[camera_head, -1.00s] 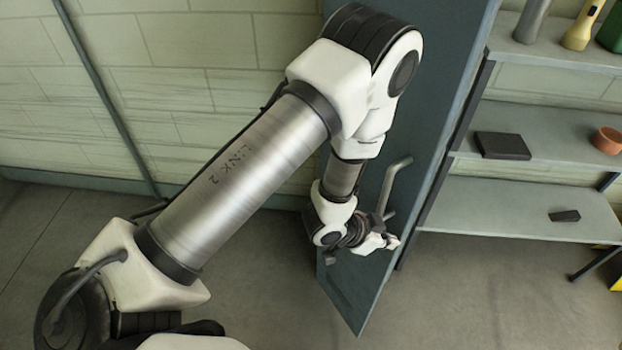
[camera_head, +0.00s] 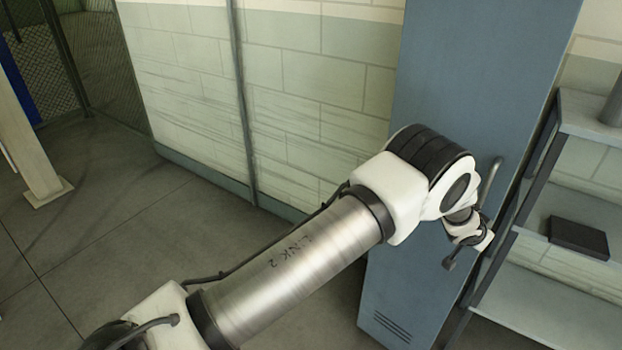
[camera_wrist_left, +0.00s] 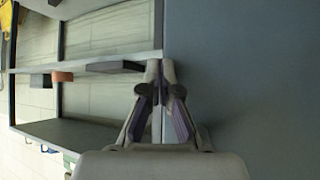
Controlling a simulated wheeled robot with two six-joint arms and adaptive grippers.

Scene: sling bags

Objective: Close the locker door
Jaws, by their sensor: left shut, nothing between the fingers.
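The locker door (camera_head: 430,270) is a tall blue-grey panel in the head view, with vent slots low down and a light bar handle (camera_head: 490,185) near its right edge. I cannot tell whether it is flush with its frame. My left gripper (camera_head: 487,242) is at the door's right side, just below the handle, partly hidden by the wrist. In the left wrist view my left gripper (camera_wrist_left: 160,82) is shut and empty, by the edge of a flat grey-blue surface filling the right half. Contact with the door is unclear. My right gripper is not in view.
A grey shelf rack (camera_head: 530,290) stands close to the right of the door, with a dark box (camera_head: 578,237) on it. A pale block wall (camera_head: 300,100) is to the left. A white post (camera_head: 28,140) stands far left. Floor between is clear.

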